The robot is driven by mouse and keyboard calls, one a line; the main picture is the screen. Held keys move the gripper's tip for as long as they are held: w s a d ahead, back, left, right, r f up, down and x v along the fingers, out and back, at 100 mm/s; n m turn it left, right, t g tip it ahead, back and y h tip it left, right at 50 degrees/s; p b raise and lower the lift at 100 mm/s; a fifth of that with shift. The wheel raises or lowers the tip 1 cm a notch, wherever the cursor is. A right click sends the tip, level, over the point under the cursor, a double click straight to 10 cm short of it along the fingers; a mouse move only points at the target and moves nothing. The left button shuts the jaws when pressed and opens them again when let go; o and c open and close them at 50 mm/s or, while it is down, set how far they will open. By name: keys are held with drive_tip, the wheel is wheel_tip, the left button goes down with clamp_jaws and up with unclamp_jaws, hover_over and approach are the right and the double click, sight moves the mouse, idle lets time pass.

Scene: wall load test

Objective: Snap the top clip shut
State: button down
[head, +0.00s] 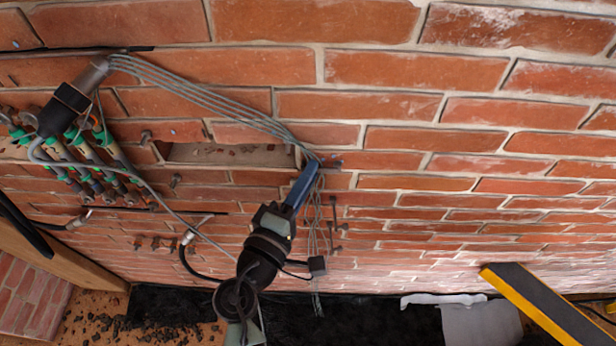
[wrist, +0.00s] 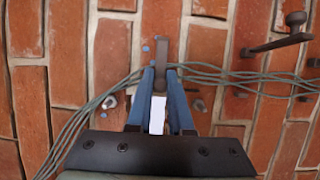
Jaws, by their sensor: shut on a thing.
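My gripper (head: 311,166) is at the brick wall, with its blue fingers closed around the top clip at the cable bundle. In the wrist view, my gripper (wrist: 163,72) has its fingertips on either side of the dark grey clip (wrist: 162,50), which sticks out past them. A white piece (wrist: 157,114) shows between the fingers. The grey-green cables (wrist: 220,75) run to the fingertips from both sides. In the head view, the cables (head: 215,103) come from the upper left and hang below the fingers. Whether the clip is latched is hidden by the fingers.
Metal pegs (head: 335,225) stick out of the wall just below my gripper; one with a handle (wrist: 280,38) shows at the upper right in the wrist view. Pipes with green fittings (head: 85,150) are at left. The wall to the right is clear. A yellow-edged board (head: 545,305) stands lower right.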

drive_tip(key=c, duration=0.8)
unclamp_jaws()
drive_tip(key=b+v, duration=0.2)
drive_tip(key=v, duration=1.1)
drive_tip(key=shift+b, duration=0.35)
drive_tip(key=shift+w, duration=0.1)
